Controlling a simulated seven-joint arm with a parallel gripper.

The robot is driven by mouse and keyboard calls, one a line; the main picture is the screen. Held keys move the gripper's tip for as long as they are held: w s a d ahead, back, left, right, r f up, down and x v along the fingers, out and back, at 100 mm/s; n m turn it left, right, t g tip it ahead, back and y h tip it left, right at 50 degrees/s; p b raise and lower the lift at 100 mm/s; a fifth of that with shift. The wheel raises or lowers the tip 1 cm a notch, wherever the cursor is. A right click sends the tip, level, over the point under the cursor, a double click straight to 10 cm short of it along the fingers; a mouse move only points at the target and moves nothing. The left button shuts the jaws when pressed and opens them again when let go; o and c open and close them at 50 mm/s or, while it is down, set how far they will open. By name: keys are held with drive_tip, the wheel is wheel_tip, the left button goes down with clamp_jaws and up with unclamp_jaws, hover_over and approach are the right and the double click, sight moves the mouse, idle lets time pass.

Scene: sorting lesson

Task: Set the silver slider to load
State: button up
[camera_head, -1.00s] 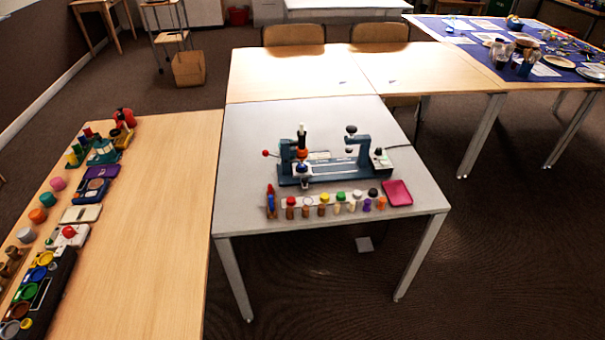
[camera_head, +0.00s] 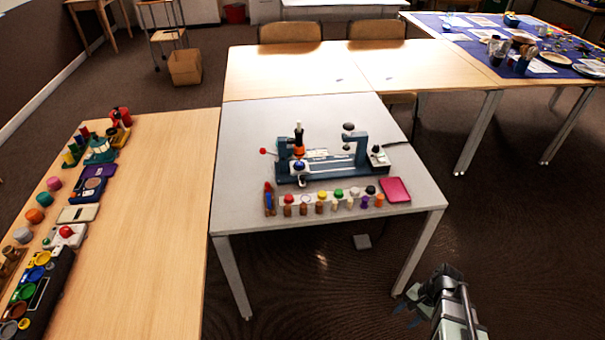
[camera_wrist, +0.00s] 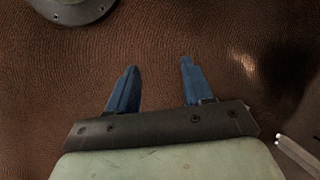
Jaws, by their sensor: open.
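A dark blue-grey machine (camera_head: 322,172) stands on the grey table. It has an upright post at each end and a pale rail between them. The silver slider cannot be made out clearly at this size, nor can any "load" mark. My gripper (camera_head: 405,308) is at the lower right of the head view, over the floor in front of the table and well away from the machine. In the wrist view my gripper (camera_wrist: 156,85) has its two blue fingers apart, with nothing between them but brown floor.
A row of small coloured pegs (camera_head: 338,199) and a pink tray (camera_head: 396,190) lie along the front of the grey table (camera_head: 245,135). A wooden table (camera_head: 150,220) at left holds several coloured devices. A table leg (camera_wrist: 296,155) shows at the wrist view's right edge.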

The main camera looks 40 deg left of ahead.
drive_tip(key=w+a+r+y, duration=0.2)
drive_tip(key=w+a+r, duration=0.5)
drive_tip(key=a+r, duration=0.4)
wheel_tip(320, 180, up, 26)
drive_tip(key=n+t+h, duration=0.3)
drive_tip(key=t+h, duration=0.1)
hover_over(303, 176)
wheel_tip(303, 176, down, 14)
drive_tip(key=shift+s+r, duration=0.1)
drive_tip(key=shift+r, duration=0.1)
clamp_jaws()
